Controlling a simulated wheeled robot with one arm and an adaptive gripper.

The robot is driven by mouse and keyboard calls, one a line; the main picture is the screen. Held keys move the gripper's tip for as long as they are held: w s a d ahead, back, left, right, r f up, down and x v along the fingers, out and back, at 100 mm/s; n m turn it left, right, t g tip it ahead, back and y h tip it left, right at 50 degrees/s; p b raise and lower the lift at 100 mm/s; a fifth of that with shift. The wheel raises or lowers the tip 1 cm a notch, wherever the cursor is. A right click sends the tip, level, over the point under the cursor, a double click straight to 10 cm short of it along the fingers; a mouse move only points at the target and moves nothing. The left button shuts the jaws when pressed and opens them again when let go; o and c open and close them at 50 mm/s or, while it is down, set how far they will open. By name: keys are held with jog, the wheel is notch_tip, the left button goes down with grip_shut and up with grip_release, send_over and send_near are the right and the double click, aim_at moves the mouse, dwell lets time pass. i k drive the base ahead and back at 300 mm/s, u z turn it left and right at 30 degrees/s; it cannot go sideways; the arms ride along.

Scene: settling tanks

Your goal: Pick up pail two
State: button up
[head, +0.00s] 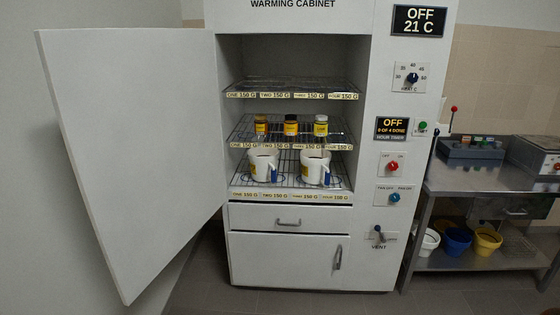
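No pail in view has a readable "two" on it, so I cannot tell which one is pail two. A white container with a yellow label and blue handle (262,166) stands upright on the bottom rack of the open warming cabinet. A similar white container (314,168) stands to its right. Under the steel bench at the right are a white pail (429,242), a blue pail (457,241) and a yellow pail (486,242), side by side. My gripper is not in view.
The warming cabinet's door (130,150) stands wide open to the left. Three small bottles (291,126) stand on the middle rack. The top rack (290,87) looks empty. Rack edges carry numbered labels. The steel bench (480,180) stands right of the cabinet. Floor shows in front.

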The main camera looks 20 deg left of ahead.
aim_at(264, 161)
jog(key=u, duration=0.5)
jog(key=i, duration=1)
jog(key=u, duration=1.3)
jog(key=i, duration=0.4)
jog(key=u, duration=0.4)
